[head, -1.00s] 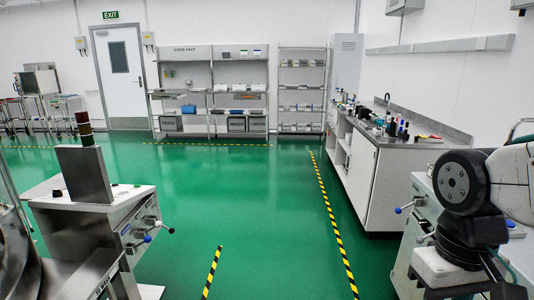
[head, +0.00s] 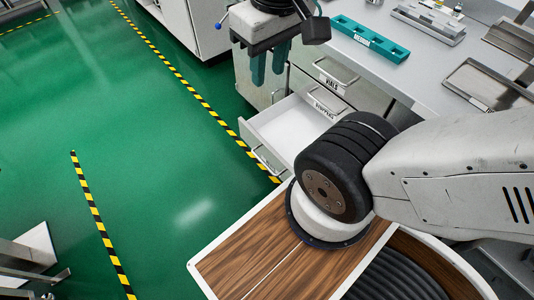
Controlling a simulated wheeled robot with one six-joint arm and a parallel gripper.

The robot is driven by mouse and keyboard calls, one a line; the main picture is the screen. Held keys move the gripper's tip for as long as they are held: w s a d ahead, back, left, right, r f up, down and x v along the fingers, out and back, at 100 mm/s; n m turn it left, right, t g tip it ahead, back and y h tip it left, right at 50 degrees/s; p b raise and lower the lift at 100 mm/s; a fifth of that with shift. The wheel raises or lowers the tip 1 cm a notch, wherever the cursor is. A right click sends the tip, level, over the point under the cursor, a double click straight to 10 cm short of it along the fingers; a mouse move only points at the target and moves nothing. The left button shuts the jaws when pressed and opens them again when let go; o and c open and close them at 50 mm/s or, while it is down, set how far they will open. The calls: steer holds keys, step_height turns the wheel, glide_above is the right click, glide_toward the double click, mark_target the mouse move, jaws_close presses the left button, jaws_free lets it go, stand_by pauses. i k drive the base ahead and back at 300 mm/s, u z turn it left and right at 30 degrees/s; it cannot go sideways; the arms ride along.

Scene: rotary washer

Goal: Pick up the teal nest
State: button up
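My gripper (head: 268,80) is left of the nest, in front of the cabinet side. Its two teal fingers point down, with a gap between them and nothing visible in it. The gripper is apart from the nest.
An open white drawer (head: 294,126) juts out below the gripper. Metal trays (head: 488,82) and a metal fixture (head: 430,20) lie on the counter (head: 420,85) right of the nest. The green floor (head: 150,130) at left is clear, with striped tape.

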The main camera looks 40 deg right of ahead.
mark_target(389, 49)
steer(key=z, duration=1.6)
steer(key=k, duration=1.3)
steer(key=u, duration=0.55)
steer(key=i, duration=1.6)
steer(key=z, duration=0.55)
